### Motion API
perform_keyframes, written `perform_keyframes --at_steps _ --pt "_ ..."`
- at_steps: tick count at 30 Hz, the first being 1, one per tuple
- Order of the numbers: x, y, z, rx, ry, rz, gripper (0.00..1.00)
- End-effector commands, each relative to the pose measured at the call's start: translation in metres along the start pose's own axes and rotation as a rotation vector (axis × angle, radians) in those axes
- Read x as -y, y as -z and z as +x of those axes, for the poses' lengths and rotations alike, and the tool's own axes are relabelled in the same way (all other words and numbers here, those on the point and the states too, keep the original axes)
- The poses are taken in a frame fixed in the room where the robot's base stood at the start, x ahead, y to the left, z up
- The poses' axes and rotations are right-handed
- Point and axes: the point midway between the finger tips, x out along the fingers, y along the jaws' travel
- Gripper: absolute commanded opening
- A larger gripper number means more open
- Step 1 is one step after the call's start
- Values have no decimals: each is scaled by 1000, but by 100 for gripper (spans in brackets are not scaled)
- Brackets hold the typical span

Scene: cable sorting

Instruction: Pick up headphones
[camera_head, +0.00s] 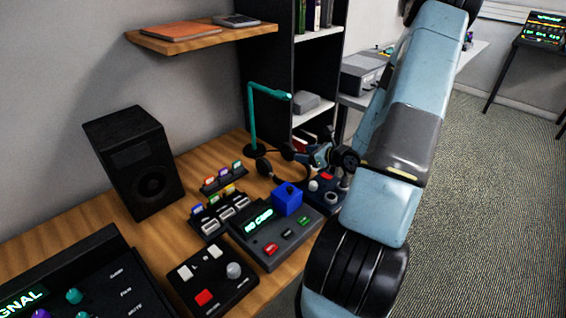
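The dark headphones (264,167) are at the back right of the wooden desk, by the foot of a teal stand (252,115). Their curved band and round ear cups show in part. My gripper (298,157) is low over the desk, right at the headphones, and overlaps their right side in the picture. Its fingertips are small and dark against the headphones, so I cannot tell whether they touch or grip them. My blue-grey arm reaches in from the right.
A black speaker (133,165) stands at the left. A device with a "NO CARD" display (258,221) carries a blue cube (287,198). Control panels (212,278) fill the desk front. A wooden shelf (200,39) hangs above; a dark bookcase (266,75) stands behind.

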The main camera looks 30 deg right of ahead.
Motion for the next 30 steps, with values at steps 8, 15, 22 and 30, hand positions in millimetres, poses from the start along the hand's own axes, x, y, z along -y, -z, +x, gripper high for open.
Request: perform_keyframes --at_steps 8,15,22,30 --pt "10 16 9 -1 44 63 62" --pt "12 15 26 -1 44 61 62" --pt "20 13 52 0 43 62 62" --pt "22 13 74 -1 44 61 62"
